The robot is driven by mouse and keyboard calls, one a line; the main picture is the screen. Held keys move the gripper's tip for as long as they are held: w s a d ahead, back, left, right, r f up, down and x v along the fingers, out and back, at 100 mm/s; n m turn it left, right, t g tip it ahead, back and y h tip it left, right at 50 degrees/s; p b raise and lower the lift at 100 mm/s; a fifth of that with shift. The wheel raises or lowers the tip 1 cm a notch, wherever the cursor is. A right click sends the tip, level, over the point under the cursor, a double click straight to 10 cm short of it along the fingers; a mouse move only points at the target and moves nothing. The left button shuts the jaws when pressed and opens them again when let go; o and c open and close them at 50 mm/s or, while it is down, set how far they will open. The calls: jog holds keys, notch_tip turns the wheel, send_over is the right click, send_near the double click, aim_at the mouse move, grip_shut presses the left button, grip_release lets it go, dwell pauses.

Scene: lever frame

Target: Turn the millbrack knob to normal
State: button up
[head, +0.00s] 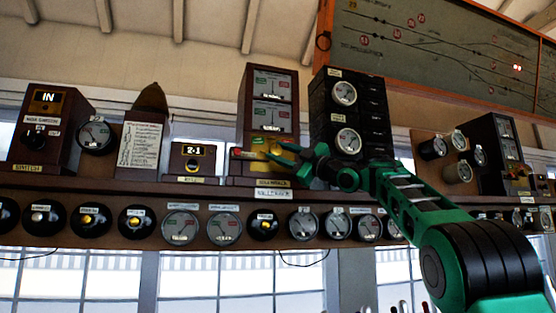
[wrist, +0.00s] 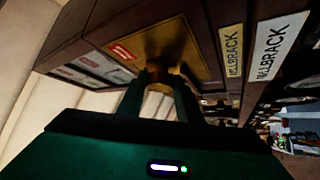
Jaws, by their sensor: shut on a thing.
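The millbrack knob sits low on a dark wooden instrument case (head: 247,105) in the middle of the shelf. In the wrist view the knob is a brass-coloured piece (wrist: 160,74) on a brass plate (wrist: 185,45). My gripper (head: 283,158) reaches in from the right, and its green fingers, also in the wrist view (wrist: 160,92), are shut on the knob. The fingers hide much of it, and I cannot read its setting. Labels reading "MILLBRACK" (wrist: 268,47) lie along the edge below.
A block instrument marked 2-1 (head: 192,160) stands to the left. A row of gauges and round black units (head: 180,227) runs below the shelf. A track diagram board (head: 440,60) hangs above right.

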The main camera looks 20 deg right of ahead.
jog(key=shift+n, duration=0.3)
dwell(0.4)
jog(key=o, duration=1)
jog(key=shift+a, duration=0.1)
jog(key=shift+o, duration=0.2)
jog(key=v, duration=1.1)
jog(key=shift+w+r, duration=0.1)
jog(key=shift+w, duration=0.1)
